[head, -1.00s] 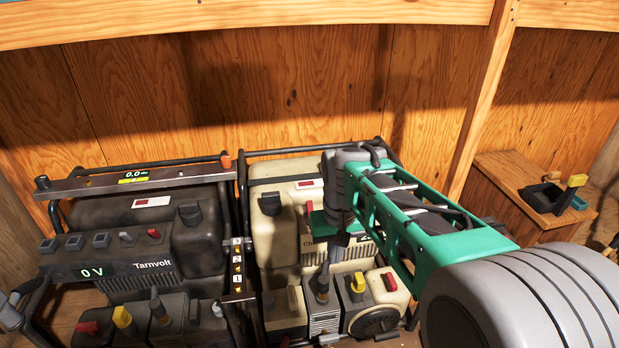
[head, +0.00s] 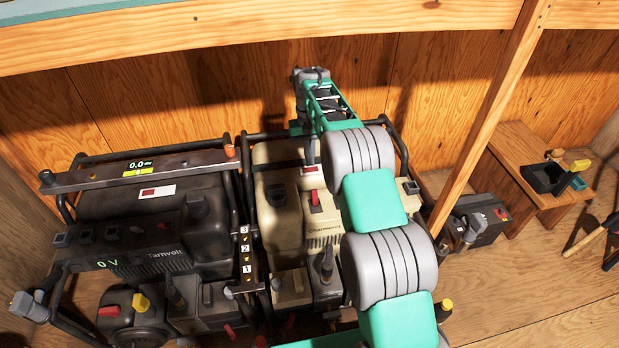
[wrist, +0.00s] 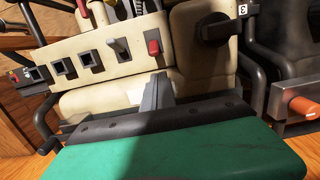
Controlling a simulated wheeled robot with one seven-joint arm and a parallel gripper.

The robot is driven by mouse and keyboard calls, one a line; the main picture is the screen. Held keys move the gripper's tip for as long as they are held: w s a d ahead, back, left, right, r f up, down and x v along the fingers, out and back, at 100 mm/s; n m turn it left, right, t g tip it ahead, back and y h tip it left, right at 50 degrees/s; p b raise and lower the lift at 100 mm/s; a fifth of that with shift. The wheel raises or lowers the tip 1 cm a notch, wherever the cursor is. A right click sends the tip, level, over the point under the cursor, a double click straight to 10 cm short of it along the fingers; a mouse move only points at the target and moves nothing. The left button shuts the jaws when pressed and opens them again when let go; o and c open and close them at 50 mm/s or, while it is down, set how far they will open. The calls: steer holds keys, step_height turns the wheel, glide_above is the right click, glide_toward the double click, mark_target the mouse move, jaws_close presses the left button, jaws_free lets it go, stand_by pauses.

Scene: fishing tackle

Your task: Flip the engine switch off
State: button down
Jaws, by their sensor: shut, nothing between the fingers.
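The cream generator (head: 285,222), marked Chaumeron, stands in the middle of the head view. A red lever switch (head: 314,198) sits on its front panel; it also shows in the wrist view (wrist: 154,47), at the right end of a row of dark sockets. I cannot read a label that names it the engine switch. My gripper (head: 311,158) is shut and empty, pointing down above the panel. In the wrist view its grey fingers (wrist: 158,92) sit close to the red switch, seemingly apart from it. My arm hides the generator's right part.
A black Tarnvolt generator (head: 150,262) with its own red and yellow controls stands close on the left. Tube frames surround both generators. A wooden wall (head: 230,90) rises behind.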

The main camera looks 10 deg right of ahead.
mark_target(315, 197)
steer(key=f, duration=0.3)
steer(key=f+b, duration=0.1)
steer(key=f, duration=0.2)
steer(key=s+f+b, duration=0.1)
steer(key=f, duration=0.3)
steer(key=shift+d, duration=0.1)
steer(key=shift+s+d+r, duration=0.1)
